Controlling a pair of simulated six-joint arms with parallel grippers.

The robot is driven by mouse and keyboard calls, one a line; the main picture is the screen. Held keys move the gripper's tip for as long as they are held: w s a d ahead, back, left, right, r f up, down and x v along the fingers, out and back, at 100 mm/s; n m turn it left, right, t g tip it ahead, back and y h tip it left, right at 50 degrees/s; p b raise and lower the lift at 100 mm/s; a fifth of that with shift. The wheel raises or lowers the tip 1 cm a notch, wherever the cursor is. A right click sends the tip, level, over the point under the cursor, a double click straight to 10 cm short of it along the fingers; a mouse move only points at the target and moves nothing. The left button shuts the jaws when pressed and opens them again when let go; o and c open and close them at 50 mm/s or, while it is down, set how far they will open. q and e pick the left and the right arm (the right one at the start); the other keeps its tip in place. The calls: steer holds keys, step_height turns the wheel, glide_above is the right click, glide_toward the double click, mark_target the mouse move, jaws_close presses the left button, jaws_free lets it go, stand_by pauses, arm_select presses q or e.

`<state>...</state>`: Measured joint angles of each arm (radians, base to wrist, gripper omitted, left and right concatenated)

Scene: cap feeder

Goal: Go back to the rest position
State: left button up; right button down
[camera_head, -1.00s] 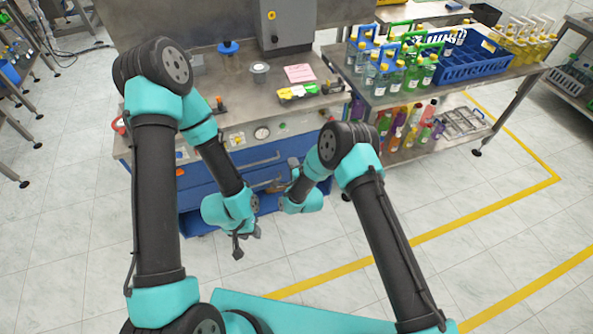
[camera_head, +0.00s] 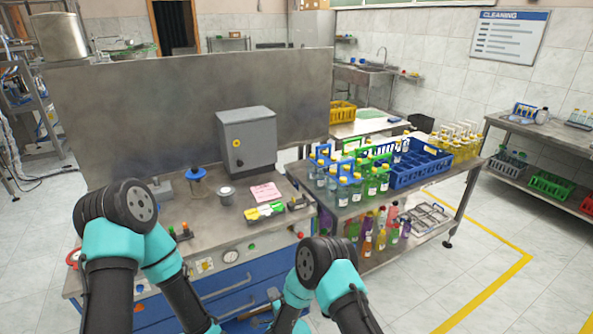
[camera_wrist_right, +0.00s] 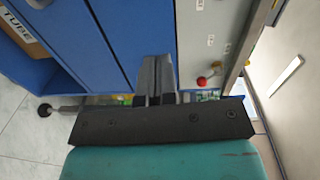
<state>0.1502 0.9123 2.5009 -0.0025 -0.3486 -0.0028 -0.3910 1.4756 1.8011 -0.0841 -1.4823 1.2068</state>
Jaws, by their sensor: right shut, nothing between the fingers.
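My right gripper (camera_wrist_right: 155,80) shows in the right wrist view with its dark fingers together and nothing between them. It faces the blue drawer fronts (camera_wrist_right: 95,40) of the workstation and seems apart from them. In the head view my right arm is folded at the bottom centre, with its wrist in front of the workstation's blue front (camera_head: 235,290). My left arm is folded at the lower left of the head view. Its gripper is below the picture's edge and hidden from me.
The steel worktop (camera_head: 215,215) carries a grey box (camera_head: 247,142), a blue-capped post (camera_head: 196,175) and a pink note (camera_head: 265,191). On the right, a shelf table holds several bottles and a blue crate (camera_head: 432,165). Tiled floor (camera_head: 440,290) is free at the lower right.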

steer(key=s+d+f+n+g+h, duration=0.1)
steer(key=s+d+n+g+h, duration=0.15)
steer(key=d, duration=0.65)
steer(key=s+d+f+n+g+h, duration=0.2)
steer(key=s+d+g, duration=0.2)
steer(key=d, duration=0.6)
steer(key=s+d+r+n+g, duration=0.1)
steer(key=s+d+n+g, duration=0.1)
steer(key=s+d+g, duration=0.2)
steer(key=s+d+r+n+g, duration=0.2)
steer(key=s+d, duration=0.8)
steer(key=s, duration=0.7)
steer(key=shift+s+d+r+n+g, duration=0.2)
steer(key=shift+d+n+g, duration=0.1)
steer(key=shift+n+g, duration=0.45)
steer(key=shift+w, duration=0.15)
